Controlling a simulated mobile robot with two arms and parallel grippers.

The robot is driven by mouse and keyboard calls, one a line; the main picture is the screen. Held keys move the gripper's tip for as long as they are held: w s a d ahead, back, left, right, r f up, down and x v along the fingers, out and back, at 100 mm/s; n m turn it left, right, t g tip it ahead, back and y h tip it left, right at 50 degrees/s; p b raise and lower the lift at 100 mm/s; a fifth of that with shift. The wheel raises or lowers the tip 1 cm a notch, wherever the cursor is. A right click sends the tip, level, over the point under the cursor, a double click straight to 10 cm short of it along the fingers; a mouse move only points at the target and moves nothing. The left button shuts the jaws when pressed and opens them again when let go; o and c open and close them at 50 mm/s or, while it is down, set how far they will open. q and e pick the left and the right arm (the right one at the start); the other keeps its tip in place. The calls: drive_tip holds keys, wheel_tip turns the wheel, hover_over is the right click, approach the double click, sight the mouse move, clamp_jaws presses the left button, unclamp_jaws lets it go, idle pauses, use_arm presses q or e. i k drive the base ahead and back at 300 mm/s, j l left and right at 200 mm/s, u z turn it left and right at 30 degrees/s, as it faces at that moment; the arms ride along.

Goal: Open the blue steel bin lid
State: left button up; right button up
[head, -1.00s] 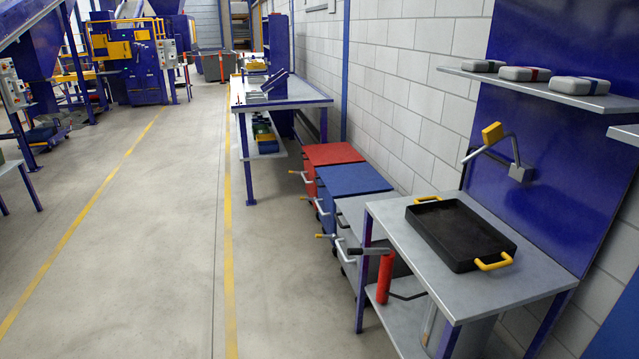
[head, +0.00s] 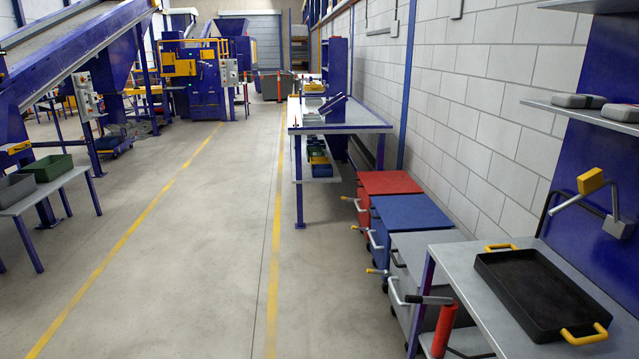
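The blue steel bin (head: 378,242) stands against the block wall on the right, between a red bin and a grey bin. Its blue lid (head: 411,212) lies flat and looks shut. A lever handle with a yellow grip (head: 370,231) sticks out from its aisle side. Neither of my grippers shows in the head view.
The red bin (head: 398,183) stands behind it and the grey bin (head: 428,247) in front. A steel workbench (head: 447,265) with a black tray (head: 540,295) is nearer, at right. A long table (head: 345,118) stands beyond. The aisle floor (head: 200,255) at left is clear.

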sight(413, 212)
drive_tip(key=i, duration=2.05)
